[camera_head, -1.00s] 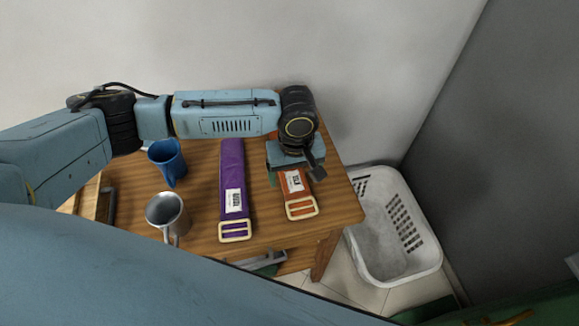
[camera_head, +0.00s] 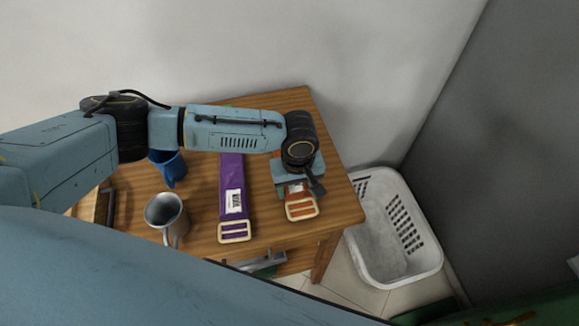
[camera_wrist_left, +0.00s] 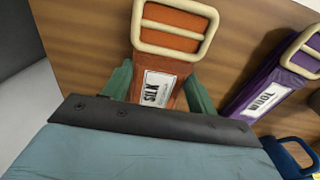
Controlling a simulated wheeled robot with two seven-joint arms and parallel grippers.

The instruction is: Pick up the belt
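An orange belt with a pale buckle and a label reading SILK (camera_head: 301,207) lies on the right part of the wooden table. A purple belt with a similar buckle (camera_head: 233,190) lies to its left; its label reads WOOL in the left wrist view (camera_wrist_left: 265,100). My left gripper (camera_head: 300,188) is over the orange belt, just behind its buckle, and hides the belt's far part. In the left wrist view its green fingers (camera_wrist_left: 158,88) stand apart on either side of the orange belt (camera_wrist_left: 172,58). Contact with the belt cannot be told. My right gripper is not in view.
A blue mug (camera_head: 170,170) and a metal mug (camera_head: 165,215) stand on the left of the table (camera_head: 275,230). A white laundry basket (camera_head: 385,270) is on the floor to the right. A wall rises behind the table.

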